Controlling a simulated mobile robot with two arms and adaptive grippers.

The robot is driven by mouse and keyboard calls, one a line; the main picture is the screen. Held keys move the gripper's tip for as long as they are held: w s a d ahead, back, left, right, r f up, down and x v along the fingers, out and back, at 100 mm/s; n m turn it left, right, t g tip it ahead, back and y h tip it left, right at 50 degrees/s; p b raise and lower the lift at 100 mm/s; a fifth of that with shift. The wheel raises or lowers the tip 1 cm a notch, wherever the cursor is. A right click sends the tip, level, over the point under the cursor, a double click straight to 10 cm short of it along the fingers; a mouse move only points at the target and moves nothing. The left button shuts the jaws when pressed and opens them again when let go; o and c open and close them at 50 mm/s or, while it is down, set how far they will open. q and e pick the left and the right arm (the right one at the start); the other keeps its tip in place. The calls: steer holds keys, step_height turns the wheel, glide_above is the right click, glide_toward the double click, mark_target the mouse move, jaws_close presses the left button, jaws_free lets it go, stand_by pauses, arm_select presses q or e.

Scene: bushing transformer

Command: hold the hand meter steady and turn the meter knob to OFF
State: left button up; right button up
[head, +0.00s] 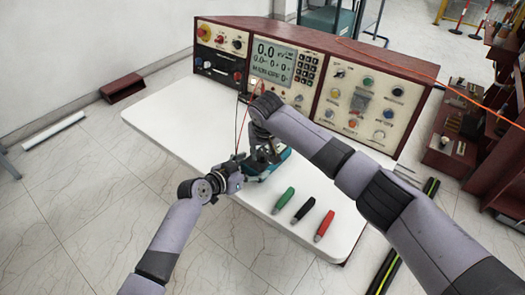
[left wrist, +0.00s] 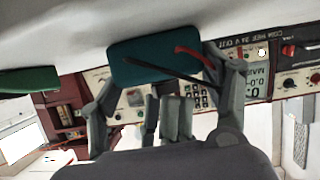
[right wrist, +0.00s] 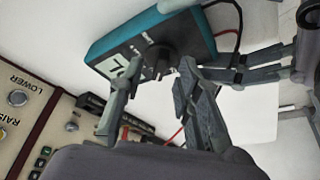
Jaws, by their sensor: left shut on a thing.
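The teal hand meter (head: 273,163) is above the front part of the white tabletop, partly hidden by my grippers. My left gripper (head: 236,176) is shut on the meter's body from its side; in the left wrist view the meter (left wrist: 152,62) lies between its fingers. In the right wrist view the meter (right wrist: 125,40) shows its face, with a small display and a dark round knob (right wrist: 160,56). My right gripper (right wrist: 161,72) is open over the face, its fingers apart on either side of the knob. I cannot tell whether they touch it. The knob's setting is not readable.
A control console (head: 315,75) with a display, buttons and knobs stands along the back of the white table (head: 175,125). Green (head: 283,201), black (head: 304,210) and red (head: 324,226) handled tools lie at the front right. Red and black leads run from the meter. The table's left side is clear.

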steer(key=shift+w+f, duration=0.25)
steer(key=shift+f, duration=0.35)
steer(key=shift+c, duration=0.3)
jaws_close()
